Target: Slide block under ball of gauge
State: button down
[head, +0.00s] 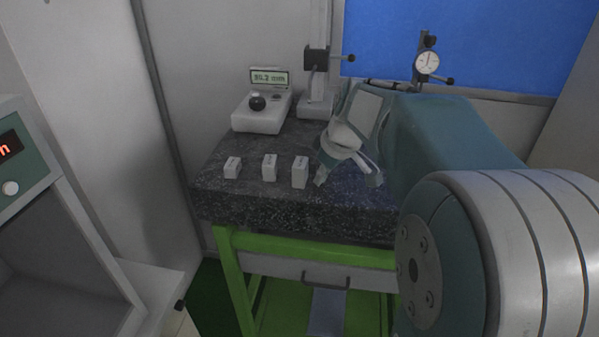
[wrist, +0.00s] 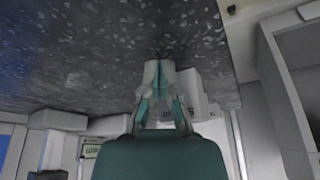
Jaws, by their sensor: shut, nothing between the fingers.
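Three small white blocks stand in a row on the dark speckled granite slab: a left block (head: 232,168), a middle block (head: 269,167) and a right, taller-looking block (head: 300,172). My gripper (head: 321,181) is shut and empty, just right of the right block; whether they touch is unclear. In the wrist view the closed fingertips (wrist: 159,68) lie in front of the slab, with a white block (wrist: 194,95) close behind on the right. A white gauge unit (head: 262,119) with a lit display and a dark ball (head: 257,102) stands at the back left of the slab.
A column stand (head: 316,85) with a black clamp is behind the blocks. A round dial gauge (head: 427,62) stands at the back right, partly behind my arm. The granite slab (head: 240,206) rests on a green frame. A display cabinet (head: 12,160) is at far left.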

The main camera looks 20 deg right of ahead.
jog(key=shift+r, duration=0.1)
dwell(0.3)
jog(key=shift+w+a, duration=0.1)
jog(key=shift+w+a, duration=0.6)
jog(key=shift+a, duration=0.35)
jog(key=shift+d+v, duration=0.25)
jog(key=shift+v, duration=0.85)
jog(key=shift+d+v, duration=0.25)
jog(key=shift+v, duration=0.85)
jog(key=shift+w, duration=0.15)
